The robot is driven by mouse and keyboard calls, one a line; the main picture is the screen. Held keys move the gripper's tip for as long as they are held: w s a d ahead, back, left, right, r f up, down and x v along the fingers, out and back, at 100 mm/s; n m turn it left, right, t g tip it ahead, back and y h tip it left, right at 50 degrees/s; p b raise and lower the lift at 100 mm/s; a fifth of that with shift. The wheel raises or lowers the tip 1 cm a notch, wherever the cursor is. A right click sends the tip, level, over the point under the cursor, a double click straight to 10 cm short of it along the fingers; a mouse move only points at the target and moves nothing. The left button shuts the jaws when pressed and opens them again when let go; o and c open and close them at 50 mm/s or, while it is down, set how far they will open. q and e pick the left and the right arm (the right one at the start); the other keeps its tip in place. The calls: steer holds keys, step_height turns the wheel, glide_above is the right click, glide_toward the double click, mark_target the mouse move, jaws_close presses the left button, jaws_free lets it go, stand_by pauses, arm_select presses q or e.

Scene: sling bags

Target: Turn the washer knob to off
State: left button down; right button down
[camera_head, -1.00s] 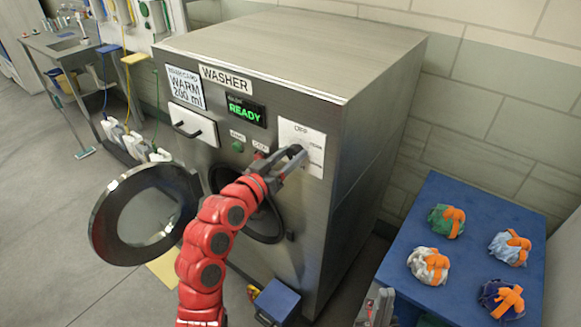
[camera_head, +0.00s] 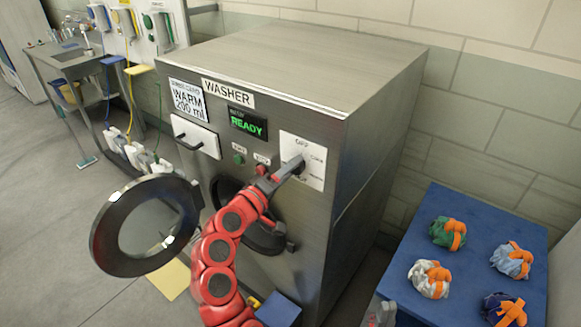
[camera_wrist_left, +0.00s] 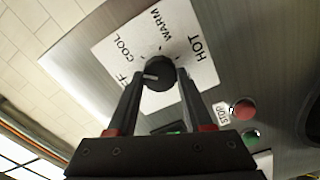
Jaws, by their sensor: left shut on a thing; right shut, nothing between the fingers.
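The washer (camera_head: 325,75) is a large grey metal box with a white dial panel (camera_head: 316,160) on its front. My left gripper (camera_head: 298,163) reaches the panel and is shut on the knob, which it mostly hides in the head view. In the left wrist view the black round knob (camera_wrist_left: 160,73) sits between the two fingertips (camera_wrist_left: 160,80). Its white mark points left, toward the partly hidden OFF label, of which "FF" shows. COOL, WARM and HOT are also readable. My right gripper (camera_head: 384,312) is shut and empty at the bottom edge, partly cut off.
The round washer door (camera_head: 112,232) stands open at left. A display (camera_head: 248,124) reads READY. Green (camera_wrist_left: 176,128) and red (camera_wrist_left: 243,109) buttons sit near the knob. A blue table (camera_head: 470,200) at right holds several bags with orange straps.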

arm_select(q)
steer(key=shift+f+n+p, duration=0.15)
steer(key=shift+n+p, duration=1.15)
steer(key=shift+n, duration=2.5)
steer(key=shift+c, duration=1.5)
jaws_free()
steer(key=p+v, duration=0.3)
steer(key=v, duration=1.4)
steer(key=shift+s+a+p, duration=0.15)
steer(key=shift+p, duration=0.25)
